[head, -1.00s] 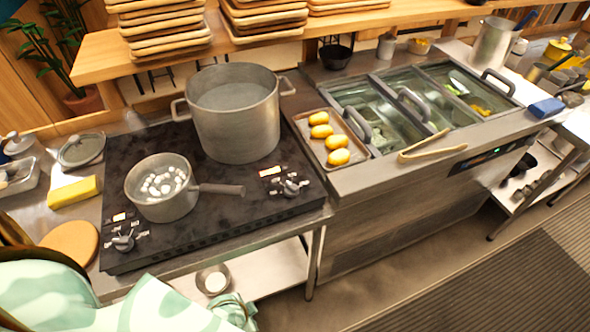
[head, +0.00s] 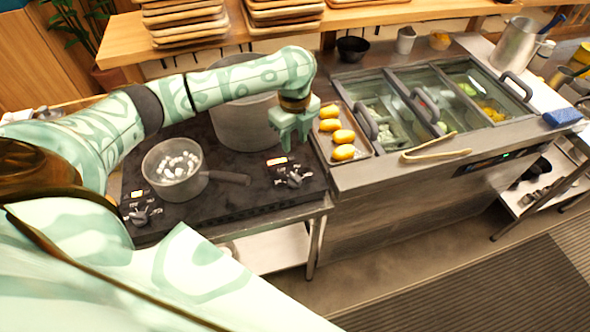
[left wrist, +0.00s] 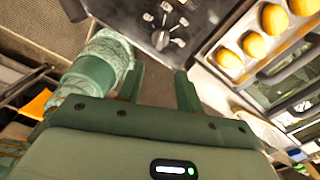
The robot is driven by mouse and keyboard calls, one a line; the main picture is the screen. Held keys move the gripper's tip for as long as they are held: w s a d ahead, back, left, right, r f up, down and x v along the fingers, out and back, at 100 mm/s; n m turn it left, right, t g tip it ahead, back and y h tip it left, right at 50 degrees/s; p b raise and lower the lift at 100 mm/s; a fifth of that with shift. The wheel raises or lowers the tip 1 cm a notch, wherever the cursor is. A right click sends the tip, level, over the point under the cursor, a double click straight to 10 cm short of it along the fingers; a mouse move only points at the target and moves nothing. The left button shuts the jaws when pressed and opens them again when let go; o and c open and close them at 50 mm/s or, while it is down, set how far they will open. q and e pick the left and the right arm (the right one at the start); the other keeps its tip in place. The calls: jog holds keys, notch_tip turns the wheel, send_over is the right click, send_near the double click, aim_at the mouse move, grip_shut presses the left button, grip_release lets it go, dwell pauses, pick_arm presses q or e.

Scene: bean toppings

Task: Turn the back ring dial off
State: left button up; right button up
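A cooktop (head: 245,203) carries two dark dials on its front part. The right dial (head: 293,179) sits in front of the big pot, beside a small lit panel (head: 277,161). The left dial (head: 142,213) sits near the front left corner. My left gripper (head: 289,146) points down above and behind the right dial, apart from it. In the left wrist view a dial (left wrist: 160,38) with white marks lies beyond the fingertips. The left gripper (left wrist: 160,82) is open there, with nothing between its fingers. My right gripper is not clearly seen.
A big pot (head: 235,125) stands behind my left arm, partly hidden. A small pot (head: 172,185) of white pieces has its handle pointing toward the right dial. A tray (head: 364,155) of yellow items and tongs (head: 436,147) lie to the right.

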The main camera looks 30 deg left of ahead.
aim_at(295, 176)
pick_arm(q)
notch_tip(295, 176, down, 14)
jog(key=b, duration=0.4)
jog(key=shift+f, duration=0.2)
grip_shut()
